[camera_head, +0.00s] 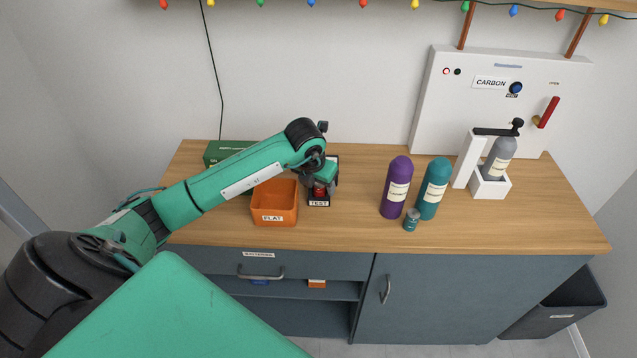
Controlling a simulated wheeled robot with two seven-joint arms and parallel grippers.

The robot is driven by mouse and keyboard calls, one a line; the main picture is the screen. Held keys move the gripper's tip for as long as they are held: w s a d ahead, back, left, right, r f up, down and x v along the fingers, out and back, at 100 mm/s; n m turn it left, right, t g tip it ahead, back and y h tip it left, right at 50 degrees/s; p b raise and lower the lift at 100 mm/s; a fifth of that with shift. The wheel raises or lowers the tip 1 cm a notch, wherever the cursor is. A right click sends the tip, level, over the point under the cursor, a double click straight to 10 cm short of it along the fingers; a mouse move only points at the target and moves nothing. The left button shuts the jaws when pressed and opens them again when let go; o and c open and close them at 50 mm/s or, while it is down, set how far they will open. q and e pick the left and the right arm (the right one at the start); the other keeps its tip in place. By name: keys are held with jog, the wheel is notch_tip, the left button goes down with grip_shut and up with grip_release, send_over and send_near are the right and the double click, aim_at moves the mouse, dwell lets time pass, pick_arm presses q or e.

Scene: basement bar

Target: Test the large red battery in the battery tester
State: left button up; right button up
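The battery tester (319,203) is a small dark stand with a "TEST" label on the wooden counter, right of the orange bin. A red object (319,191), which looks like the large red battery, shows at the tester, just above its label. My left gripper (319,183) points down over the tester, right at the red object. Its fingers are small and dark here, so I cannot tell whether they grip it. The gripper and wrist hide most of the tester and the upper part of the red object. My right gripper is not in view.
An orange bin labelled "FLAT" (275,210) stands close left of the tester. A green box (222,150) is behind my arm. Purple (396,190) and teal (433,190) bottles and a small can (411,221) stand right. A carbonator (470,160) stands farther right.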

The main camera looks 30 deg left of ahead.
pick_arm(q)
jog(key=b+v, duration=0.3)
jog(key=v, duration=1)
jog(key=shift+r, duration=0.4)
jog(key=shift+s, duration=0.15)
